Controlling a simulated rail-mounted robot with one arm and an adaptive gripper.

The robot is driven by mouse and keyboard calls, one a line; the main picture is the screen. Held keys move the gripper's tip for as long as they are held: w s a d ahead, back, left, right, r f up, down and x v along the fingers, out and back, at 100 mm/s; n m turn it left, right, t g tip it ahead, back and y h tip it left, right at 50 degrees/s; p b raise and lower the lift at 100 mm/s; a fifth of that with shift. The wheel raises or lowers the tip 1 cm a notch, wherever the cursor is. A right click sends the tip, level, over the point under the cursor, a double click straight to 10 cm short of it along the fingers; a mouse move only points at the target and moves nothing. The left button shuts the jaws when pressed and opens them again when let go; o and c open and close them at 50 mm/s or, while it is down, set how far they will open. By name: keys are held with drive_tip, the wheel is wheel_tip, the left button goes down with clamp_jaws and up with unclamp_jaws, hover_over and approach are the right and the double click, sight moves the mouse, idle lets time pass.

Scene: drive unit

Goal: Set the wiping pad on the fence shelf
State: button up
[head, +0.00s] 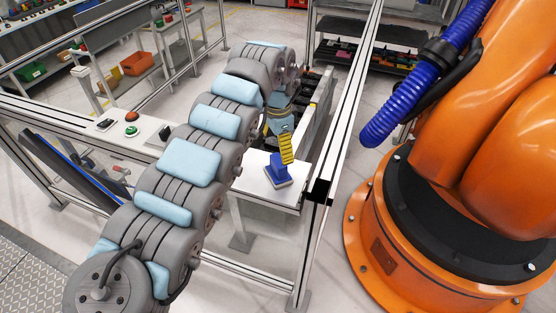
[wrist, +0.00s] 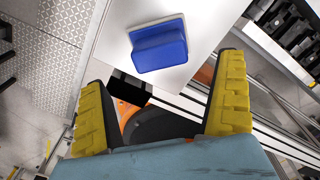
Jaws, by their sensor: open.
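The wiping pad (head: 278,172), a blue block with a paler underside, rests on the white shelf (head: 258,192) beside the fence post. In the wrist view, the pad (wrist: 159,46) lies flat on the white shelf surface (wrist: 203,16), near its edge. My gripper (head: 287,148) reaches down over the shelf, its yellow fingers close above the pad. In the wrist view, my gripper (wrist: 163,72) is open and empty. The pad shows beyond and between the two fingertips, apparently clear of both. The head view does not show whether a finger touches it.
A large orange robot (head: 430,205) with a blue hose (head: 405,110) stands right of the fence rail (head: 345,100). A panel with a red button (head: 131,116) and a green button (head: 131,130) lies to the left. Bins and shelving stand at the back.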

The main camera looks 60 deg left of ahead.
sight(278, 160)
drive_tip(key=shift+r+b, duration=0.55)
drive_tip(key=shift+r, duration=2.35)
